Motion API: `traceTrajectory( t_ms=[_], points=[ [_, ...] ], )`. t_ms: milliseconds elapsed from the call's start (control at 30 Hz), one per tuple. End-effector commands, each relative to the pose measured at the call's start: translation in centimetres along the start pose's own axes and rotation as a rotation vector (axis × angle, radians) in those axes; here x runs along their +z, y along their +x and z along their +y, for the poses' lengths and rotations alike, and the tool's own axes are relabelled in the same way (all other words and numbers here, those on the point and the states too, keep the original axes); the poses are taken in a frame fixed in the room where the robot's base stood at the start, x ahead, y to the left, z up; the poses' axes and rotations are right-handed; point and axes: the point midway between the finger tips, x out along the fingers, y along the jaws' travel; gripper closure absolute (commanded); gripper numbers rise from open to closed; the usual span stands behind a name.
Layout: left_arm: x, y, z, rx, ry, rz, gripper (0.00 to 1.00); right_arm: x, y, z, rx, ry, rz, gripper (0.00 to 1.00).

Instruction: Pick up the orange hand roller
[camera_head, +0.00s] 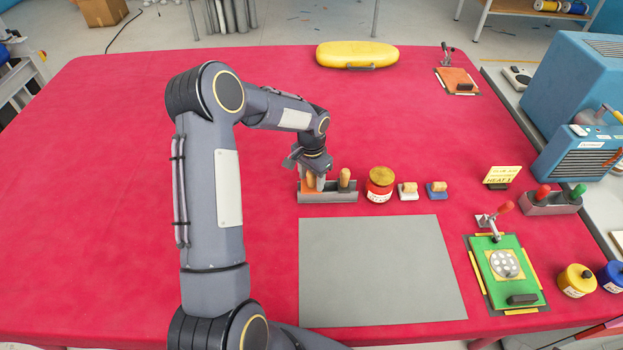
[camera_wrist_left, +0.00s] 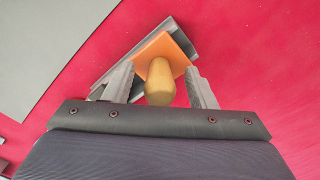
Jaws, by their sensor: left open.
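The orange hand roller (camera_head: 311,184) stands in a grey holder (camera_head: 335,197) near the middle of the red table. In the left wrist view its orange part (camera_wrist_left: 168,46) and its rounded wooden handle (camera_wrist_left: 160,80) show. My left gripper (camera_head: 311,170) is directly over it. The left gripper's fingers (camera_wrist_left: 160,88) are open, one on each side of the handle, with a visible gap to each. A second wooden-handled tool (camera_head: 345,179) stands in the same holder, to the right. My right gripper is not in view.
A grey mat (camera_head: 380,270) lies in front. The table's left side is clear.

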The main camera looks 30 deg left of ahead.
Motion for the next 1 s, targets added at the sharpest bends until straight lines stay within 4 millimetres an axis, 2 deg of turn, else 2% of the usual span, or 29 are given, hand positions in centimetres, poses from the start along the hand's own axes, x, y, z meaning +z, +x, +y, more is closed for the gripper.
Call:
traceTrajectory(
  t_ms=[233, 267, 633, 1000],
  points=[
    [0.01, 0.25, -0.03, -0.001, 0.000, 0.000, 0.49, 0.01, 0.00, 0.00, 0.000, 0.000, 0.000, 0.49],
    [0.01, 0.25, -0.02, -0.001, 0.000, 0.000, 0.52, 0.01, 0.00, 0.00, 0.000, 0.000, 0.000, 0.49],
    [0.01, 0.21, -0.03, -0.001, 0.000, 0.000, 1.00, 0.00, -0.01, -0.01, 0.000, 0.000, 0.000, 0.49],
    [-0.03, -0.55, -0.03, -0.001, 0.000, 0.002, 1.00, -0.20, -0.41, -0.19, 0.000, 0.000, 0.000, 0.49]
  ],
)
